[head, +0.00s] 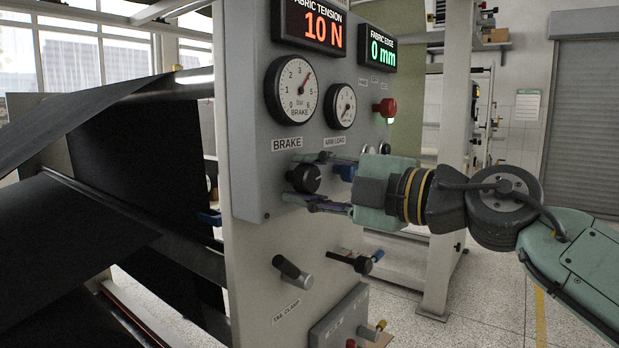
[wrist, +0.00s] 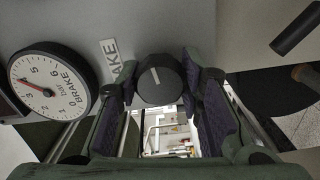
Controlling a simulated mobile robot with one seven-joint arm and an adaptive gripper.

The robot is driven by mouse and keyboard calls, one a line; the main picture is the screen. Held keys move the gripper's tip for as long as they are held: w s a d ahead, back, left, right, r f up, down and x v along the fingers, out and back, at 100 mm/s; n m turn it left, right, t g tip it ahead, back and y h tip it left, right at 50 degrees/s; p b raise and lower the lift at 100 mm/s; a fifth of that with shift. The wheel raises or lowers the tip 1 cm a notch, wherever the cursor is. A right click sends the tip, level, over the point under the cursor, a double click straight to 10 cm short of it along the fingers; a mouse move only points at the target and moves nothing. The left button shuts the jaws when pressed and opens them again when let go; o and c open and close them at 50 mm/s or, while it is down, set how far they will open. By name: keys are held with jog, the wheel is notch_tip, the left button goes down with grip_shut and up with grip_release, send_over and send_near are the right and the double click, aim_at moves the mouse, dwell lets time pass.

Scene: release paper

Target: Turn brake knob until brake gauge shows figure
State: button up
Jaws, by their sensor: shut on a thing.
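The brake knob (head: 306,179) is a round black knob with a white line, on the grey panel under the BRAKE label. My gripper (head: 297,178) reaches in from the right and is shut on this knob. In the wrist view the knob (wrist: 156,82) sits between both fingers of my gripper (wrist: 158,83), and its white line shows. The brake gauge (head: 292,89) is a white round dial above the knob. The gauge also shows in the wrist view (wrist: 52,90), turned sideways.
A grey handle (head: 293,272) and a black knob (head: 362,265) stick out below my gripper. Black fabric (head: 85,230) hangs left.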

jog(key=o, duration=1.2)
jog(key=shift+c, duration=0.2)
jog(key=v, duration=1.2)
